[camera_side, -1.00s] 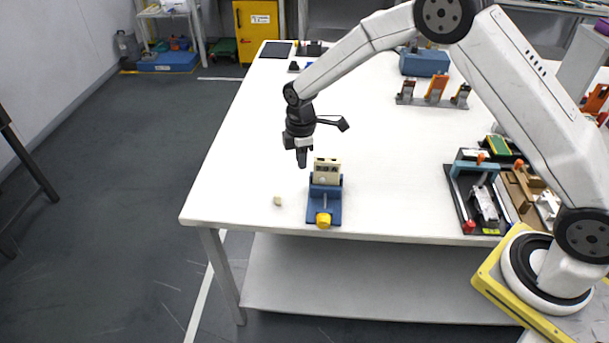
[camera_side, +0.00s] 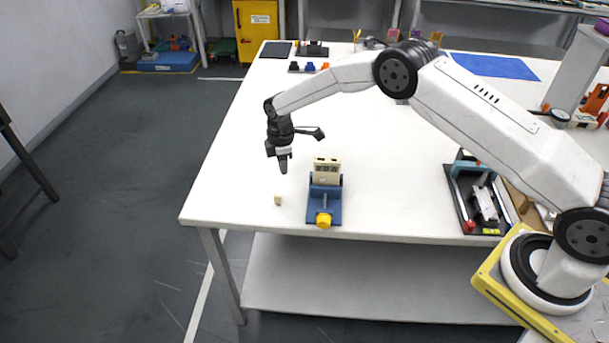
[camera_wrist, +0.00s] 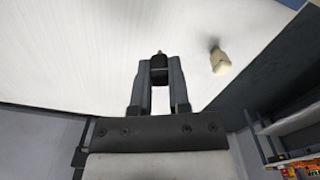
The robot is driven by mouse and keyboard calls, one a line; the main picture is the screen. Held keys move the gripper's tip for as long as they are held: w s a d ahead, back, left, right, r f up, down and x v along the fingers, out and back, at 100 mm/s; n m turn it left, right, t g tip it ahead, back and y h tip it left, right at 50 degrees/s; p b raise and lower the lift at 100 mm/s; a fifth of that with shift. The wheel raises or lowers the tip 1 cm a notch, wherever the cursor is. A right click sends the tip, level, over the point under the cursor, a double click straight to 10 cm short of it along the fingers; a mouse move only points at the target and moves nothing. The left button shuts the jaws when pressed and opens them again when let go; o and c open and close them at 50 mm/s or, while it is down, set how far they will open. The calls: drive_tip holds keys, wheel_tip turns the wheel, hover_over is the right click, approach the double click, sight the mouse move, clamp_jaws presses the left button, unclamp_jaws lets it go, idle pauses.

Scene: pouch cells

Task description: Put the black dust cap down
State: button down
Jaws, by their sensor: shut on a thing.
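My gripper (camera_side: 283,168) points down above the left part of the white table, left of the blue fixture. In the wrist view its two fingers (camera_wrist: 160,80) are shut on the small black dust cap (camera_wrist: 159,64), which sits between the fingertips with a small brownish tip beyond it. In the side view the cap is too small and dark to tell from the fingers. A small cream cap (camera_side: 278,200) lies on the table just in front of and below my gripper; it also shows in the wrist view (camera_wrist: 220,62), right of the fingers.
The blue fixture (camera_side: 332,204) holds a cream block with ports (camera_side: 326,172) and has a yellow knob (camera_side: 323,219) at the front edge. A black tray (camera_side: 468,205) with parts lies farther right. The white table (camera_side: 235,170) is bare left of my gripper.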

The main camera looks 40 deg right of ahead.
sight(283, 183)
drive_tip(key=shift+f, duration=0.15)
drive_tip(key=shift+w+f, duration=0.15)
drive_tip(key=shift+f, duration=1.5)
drive_tip(key=shift+f, duration=0.15)
drive_tip(key=c, duration=0.6)
unclamp_jaws()
wheel_tip(283, 183, up, 12)
drive_tip(key=shift+r, duration=0.15)
